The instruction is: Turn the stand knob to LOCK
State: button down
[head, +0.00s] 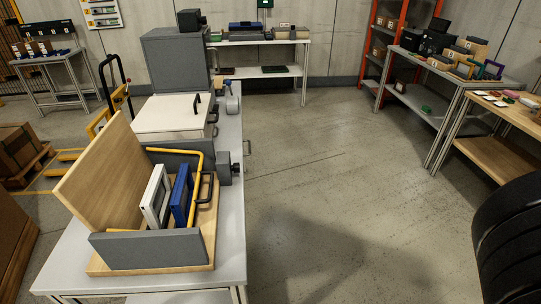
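A wooden stand (98,178) with a tall slanted board and a grey front lip (150,249) sits on the near end of the long grey bench. A white-framed panel (156,197) and a blue panel (181,194) stand in it, under a yellow bent bar (199,163). A grey block (223,167) with a small black knob (236,169) juts out at the stand's right rear. This looks like the stand knob, but no LOCK mark is legible and its turn position cannot be told. My gripper is not in view.
The bench (237,222) also holds a white-lidded box (168,113) with a black handle, and a large grey cabinet (176,62) behind it. Open concrete floor (330,190) lies right of the bench. Tables with boxes (462,88) stand at the right and back.

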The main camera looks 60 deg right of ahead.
aim_at(236, 167)
jog(key=z, duration=0.9)
